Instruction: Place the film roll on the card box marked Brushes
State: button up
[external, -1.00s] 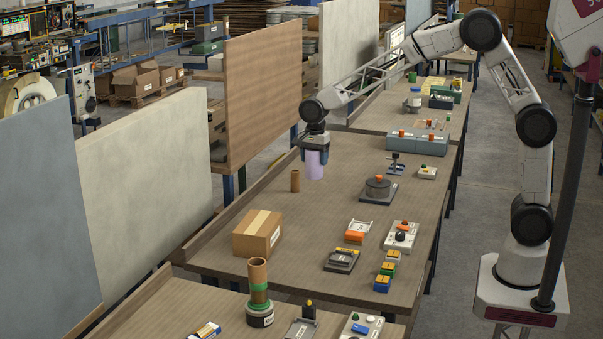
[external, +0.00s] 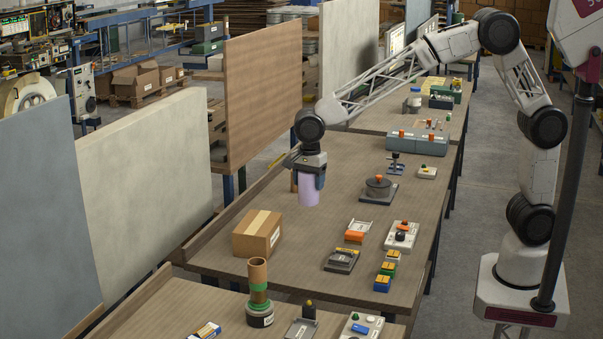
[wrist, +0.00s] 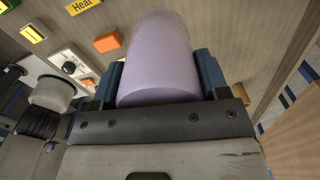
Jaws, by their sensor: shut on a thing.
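My gripper (external: 310,182) is shut on the film roll (external: 308,192), a pale lilac cylinder held upright above the table. In the wrist view the film roll (wrist: 160,62) fills the space between the two blue-grey fingers. The card box (external: 257,234) is brown with a tan tape strip and a white label on its right side; the label is too small to read. The box stands on the table to the left of and nearer the camera than my gripper, apart from the roll.
A grey round device with an orange knob (external: 378,188) stands right of my gripper. A black-and-grey tool (external: 342,260), an orange-fronted holder (external: 355,236), a knob panel (external: 402,236) and yellow, green and blue blocks (external: 386,270) lie right of the box. Table between gripper and box is clear.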

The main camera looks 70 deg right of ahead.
aim_at(309, 175)
jog(key=shift+s+a+r, duration=0.1)
jog(key=shift+s+a, duration=0.25)
jog(key=shift+a, duration=0.35)
jog(key=shift+s+a, duration=0.3)
jog(key=shift+a, duration=0.4)
jog(key=shift+w, duration=0.1)
jog(key=w+a, duration=0.3)
jog(key=w, duration=0.4)
jog(key=w+a+f, duration=0.1)
jog(key=w+a, duration=0.1)
jog(key=w, duration=0.5)
jog(key=shift+w+a+f, duration=0.25)
jog(key=shift+w+a, duration=0.15)
jog(key=shift+f, duration=1.7)
jog(key=shift+f, duration=0.15)
jog(key=o, duration=1.1)
jog(key=shift+c, duration=0.2)
